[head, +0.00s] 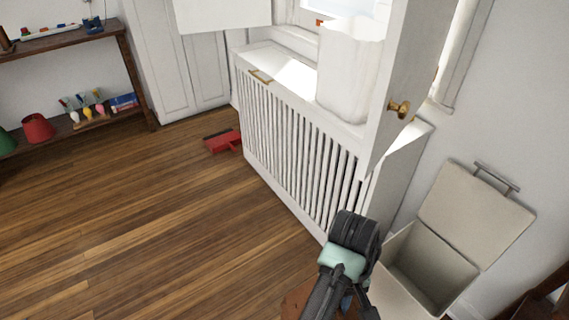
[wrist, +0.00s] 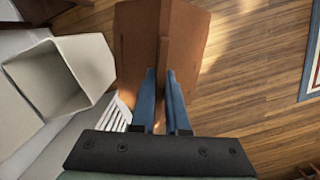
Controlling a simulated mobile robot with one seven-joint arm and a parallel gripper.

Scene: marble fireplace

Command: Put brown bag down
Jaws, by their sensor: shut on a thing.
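The brown bag (wrist: 138,35) fills the upper middle of the wrist view, its flat brown sides spreading on both sides of a raised middle fold. My gripper (wrist: 160,88) has its two blue fingers shut on that fold. In the head view, a small part of the brown bag (head: 293,302) shows at the bottom edge beside my arm. My gripper is mostly hidden there behind the arm. The bag's underside is hidden, and I cannot tell its height above the floor.
An open beige bin (head: 425,268) stands right of my arm; it also shows in the wrist view (wrist: 88,65). A white slatted radiator cover (head: 290,140) carries a white container (head: 348,70). A red object (head: 222,141) lies on the floor. Wooden floor (head: 150,220) is clear to the left.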

